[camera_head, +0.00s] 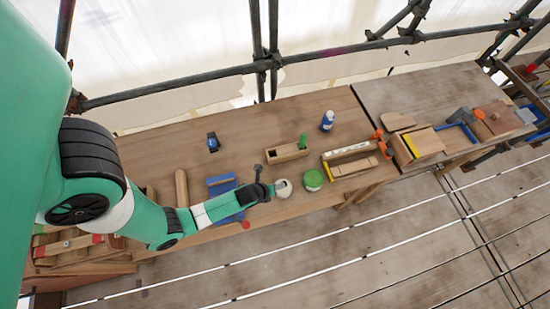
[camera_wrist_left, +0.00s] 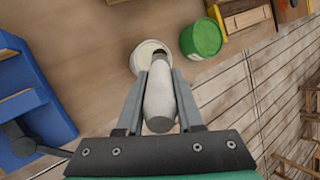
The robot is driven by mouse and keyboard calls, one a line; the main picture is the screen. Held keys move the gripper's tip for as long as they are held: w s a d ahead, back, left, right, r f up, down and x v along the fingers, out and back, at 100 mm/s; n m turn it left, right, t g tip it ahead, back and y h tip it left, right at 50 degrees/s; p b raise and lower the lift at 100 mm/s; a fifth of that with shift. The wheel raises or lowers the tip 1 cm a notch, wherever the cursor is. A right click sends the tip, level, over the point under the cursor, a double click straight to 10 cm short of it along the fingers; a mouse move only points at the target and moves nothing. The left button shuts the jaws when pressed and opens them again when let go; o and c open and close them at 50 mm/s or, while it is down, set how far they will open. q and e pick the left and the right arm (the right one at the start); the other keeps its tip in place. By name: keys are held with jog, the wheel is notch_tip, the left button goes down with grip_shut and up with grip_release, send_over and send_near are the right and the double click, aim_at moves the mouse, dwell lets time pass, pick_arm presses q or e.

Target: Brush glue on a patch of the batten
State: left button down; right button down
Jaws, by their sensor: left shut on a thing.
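My left gripper (camera_head: 270,189) is shut on a pale, rounded handle, which looks like the brush (camera_wrist_left: 160,98). It shows between the two fingers in the left wrist view (camera_wrist_left: 161,76). The brush's dark far end is at the white pot (camera_wrist_left: 146,52), but I cannot tell whether it is inside or above it. The pot (camera_head: 284,188) stands near the front edge of the bench, just right of the gripper in the head view. I cannot tell which of the wooden pieces is the batten. My right gripper is not in view.
A green tub (camera_head: 313,180) stands right of the pot. A blue fixture (camera_head: 222,184) is to its left. Behind are a wooden box (camera_head: 287,153) and a blue-and-white bottle (camera_head: 327,121). Wooden pieces (camera_head: 350,160) lie farther right. The bench's back middle is mostly clear.

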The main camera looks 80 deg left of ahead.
pick_arm(q)
jog(key=shift+f+b, duration=0.55)
jog(key=shift+f, duration=0.15)
dwell(0.5)
dwell(1.0)
notch_tip(320, 180, up, 5)
jog(key=p, duration=0.5)
jog(key=shift+r+p, duration=1.05)
jog(key=shift+p, duration=0.05)
jog(key=shift+f, duration=0.1)
